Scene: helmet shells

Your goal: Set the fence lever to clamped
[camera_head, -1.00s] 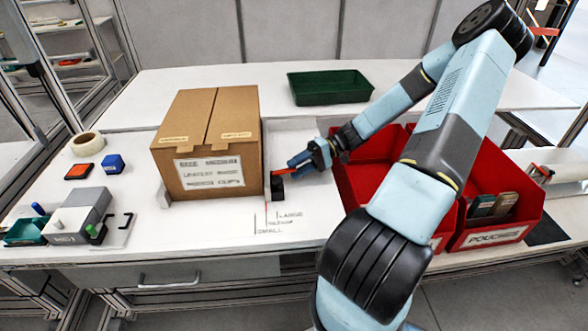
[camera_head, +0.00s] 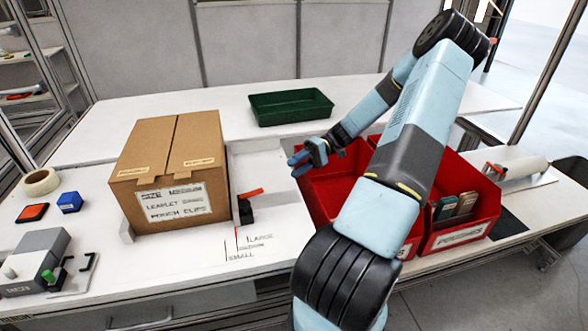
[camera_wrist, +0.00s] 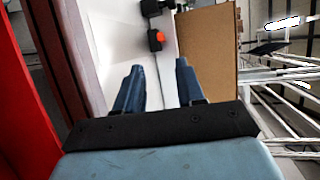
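The fence lever (camera_head: 250,193) has an orange-red handle on a black block, at the front right of the cardboard box (camera_head: 170,170). The handle lies nearly level and points to the right, tilted slightly up. In the wrist view the lever (camera_wrist: 157,39) shows as an orange knob beyond my fingertips. My gripper (camera_head: 299,164) is behind and to the right of the lever, apart from it. In the wrist view its blue fingers (camera_wrist: 158,70) are spread with nothing between them.
Lines marked small and large (camera_head: 246,245) are on the white table in front of the lever. Red bins (camera_head: 472,240) stand close on the right, under my arm. A green tray (camera_head: 291,107) lies behind. A grey device (camera_head: 36,262) is at the left.

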